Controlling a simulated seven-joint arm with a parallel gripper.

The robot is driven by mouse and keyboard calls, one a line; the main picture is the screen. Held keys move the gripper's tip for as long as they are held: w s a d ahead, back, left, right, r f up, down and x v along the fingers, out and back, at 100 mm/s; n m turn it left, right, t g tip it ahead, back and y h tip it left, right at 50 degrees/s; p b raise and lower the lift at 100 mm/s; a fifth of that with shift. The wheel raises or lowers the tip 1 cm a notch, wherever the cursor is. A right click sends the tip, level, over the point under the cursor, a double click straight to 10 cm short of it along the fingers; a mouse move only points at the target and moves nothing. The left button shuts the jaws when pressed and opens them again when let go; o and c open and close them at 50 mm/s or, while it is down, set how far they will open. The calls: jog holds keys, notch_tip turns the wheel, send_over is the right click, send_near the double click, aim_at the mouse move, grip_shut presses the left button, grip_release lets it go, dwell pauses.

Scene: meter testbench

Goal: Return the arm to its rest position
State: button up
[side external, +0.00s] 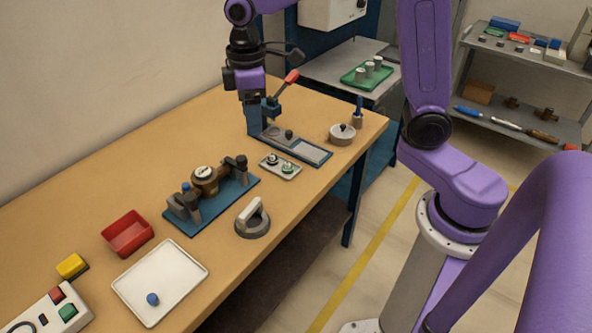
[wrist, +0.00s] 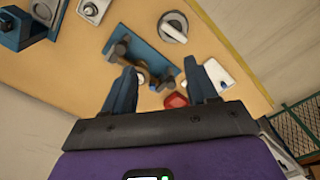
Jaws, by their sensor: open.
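My gripper (wrist: 170,64) shows in the wrist view with its two blue fingers wide apart and nothing between them. In the side external view my gripper (side external: 254,103) hangs above the far part of the wooden bench (side external: 110,175), in front of or beside the blue press with the red lever (side external: 291,77). Its fingertips are hard to separate from the press there, and I cannot tell the gap between them. The brass meter (side external: 205,179) sits in the blue test fixture (side external: 212,205), apart from my gripper.
A small tray with fittings (side external: 281,167), a grey-handled round tool (side external: 252,218) and a round lidded pot (side external: 342,134) stand along the bench's right edge. A red bin (side external: 127,233), a white tray (side external: 160,282) and a button box (side external: 50,312) stand nearer. Green tray (side external: 355,77) stands behind.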

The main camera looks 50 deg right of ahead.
jog(key=s+d+f+n, duration=0.1)
jog(key=s+d, duration=0.1)
jog(key=s, duration=1)
jog(key=s+d+f+n, duration=0.1)
jog(key=s+d+f, duration=0.1)
jog(key=s, duration=1.1)
jog(key=shift+s+d, duration=0.25)
jog(key=shift+d, duration=0.4)
